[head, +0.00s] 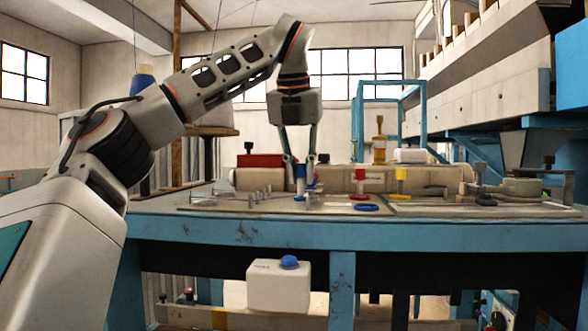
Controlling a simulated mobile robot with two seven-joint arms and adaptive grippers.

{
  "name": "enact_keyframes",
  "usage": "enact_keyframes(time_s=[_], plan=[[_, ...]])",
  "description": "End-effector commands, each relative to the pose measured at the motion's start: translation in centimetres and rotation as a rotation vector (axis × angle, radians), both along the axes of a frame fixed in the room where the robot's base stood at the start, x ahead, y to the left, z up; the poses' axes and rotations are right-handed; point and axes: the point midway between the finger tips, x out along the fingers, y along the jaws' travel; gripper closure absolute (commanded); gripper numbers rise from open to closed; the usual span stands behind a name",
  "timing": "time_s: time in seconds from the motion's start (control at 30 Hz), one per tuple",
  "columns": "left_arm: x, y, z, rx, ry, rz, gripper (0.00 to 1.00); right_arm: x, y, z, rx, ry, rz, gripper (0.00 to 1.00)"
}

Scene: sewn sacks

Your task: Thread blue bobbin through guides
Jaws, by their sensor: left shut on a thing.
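My left gripper (300,186) reaches down from above to the middle of the table. Its fingers are shut on a small blue and white bobbin (301,172), which is partly hidden between them. The bobbin is upright, low over the work board; I cannot tell whether it touches the board. Several small metal guide posts (257,195) stand on the board to the left of the gripper. Thread is too fine to make out here. My right gripper is not in view.
A blue ring (367,207) and a red ring (359,197) lie right of the gripper. A long beige sack roll (345,179) lies behind. A blue frame (356,125) rises at the back.

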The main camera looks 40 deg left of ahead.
Motion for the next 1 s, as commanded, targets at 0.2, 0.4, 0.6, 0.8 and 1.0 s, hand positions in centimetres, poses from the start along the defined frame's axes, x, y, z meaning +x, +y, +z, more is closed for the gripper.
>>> enact_keyframes(time_s=[0.2, 0.4, 0.6, 0.8, 1.0], plan=[[0.8, -1.2, 0.0, 0.0, 0.0, 0.0, 1.0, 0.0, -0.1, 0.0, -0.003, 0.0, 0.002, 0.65], [1.4, -2.3, 0.0, 0.0, 0.0, 0.0, 1.0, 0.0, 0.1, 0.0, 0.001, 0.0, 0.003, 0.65], [2.1, -3.4, 0.0, 0.0, 0.0, -0.001, 1.0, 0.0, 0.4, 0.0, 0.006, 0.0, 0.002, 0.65], [2.8, -4.5, 0.0, 0.0, 0.001, -0.001, 1.0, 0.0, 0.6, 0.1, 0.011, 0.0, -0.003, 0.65], [2.8, -4.5, 1.3, 0.001, -0.002, 0.001, 1.0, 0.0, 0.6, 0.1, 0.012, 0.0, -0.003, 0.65]])
